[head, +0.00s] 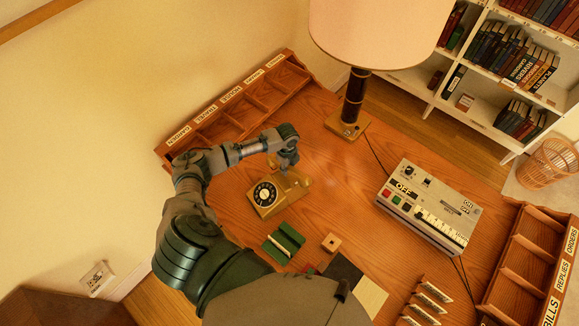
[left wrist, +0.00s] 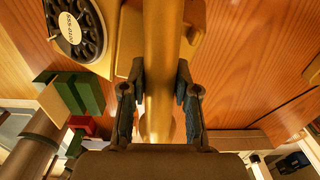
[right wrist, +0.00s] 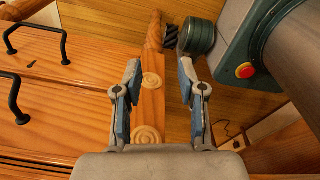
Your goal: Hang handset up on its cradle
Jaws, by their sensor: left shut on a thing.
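The yellow desk telephone (head: 264,197), with a round black dial, stands on the desk. Its dial side shows at the upper left of the left wrist view (left wrist: 112,20). My left gripper (head: 289,168) is over the phone's far right side. In the left wrist view my left gripper (left wrist: 161,85) is shut on the long yellow handset (left wrist: 160,95), which runs lengthwise between its fingers. Yellow cradle parts lie close beside and behind the handset; I cannot tell whether it touches them. My right gripper (right wrist: 160,65) is open and empty, low beside the wooden desk leg (right wrist: 150,100).
A green holder (head: 284,243) and a small wooden block (head: 331,243) lie near the phone. A lamp (head: 350,115), a grey machine (head: 430,205) and labelled wooden sorters (head: 225,98) stand around it. Drawers with black handles (right wrist: 40,45) are left of my right gripper.

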